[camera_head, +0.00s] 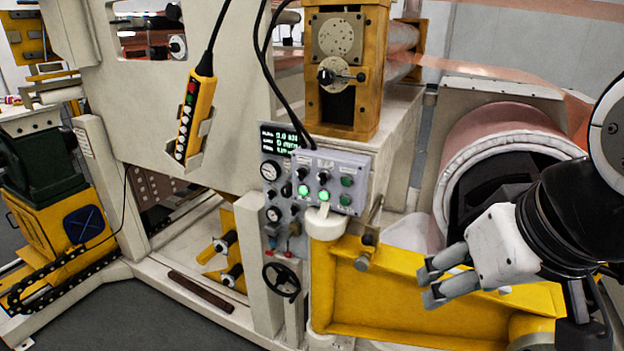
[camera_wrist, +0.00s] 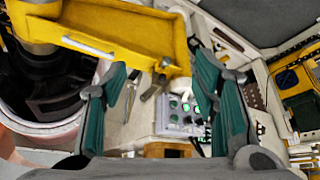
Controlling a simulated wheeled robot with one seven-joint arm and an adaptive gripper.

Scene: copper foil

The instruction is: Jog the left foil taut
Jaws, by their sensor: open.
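A grey control box (camera_head: 328,180) with knobs and lit green buttons stands at the machine's front in the head view. It also shows in the wrist view (camera_wrist: 176,122), beyond and between my fingers. A yellow pendant (camera_head: 194,115) with a red and a green button rests in a holder on the machine's left panel. A copper foil strip (camera_head: 480,68) runs at the upper right, above a large copper-coloured coil (camera_head: 500,128). Another strip (camera_head: 288,63) shows partly behind the roller housing. My gripper (camera_head: 430,282) is open and empty, to the right of and below the control box, apart from it.
A yellow beam (camera_head: 400,305) lies under my gripper. Black cables (camera_head: 266,60) hang above the box. Grey floor (camera_head: 140,318) is clear at lower left.

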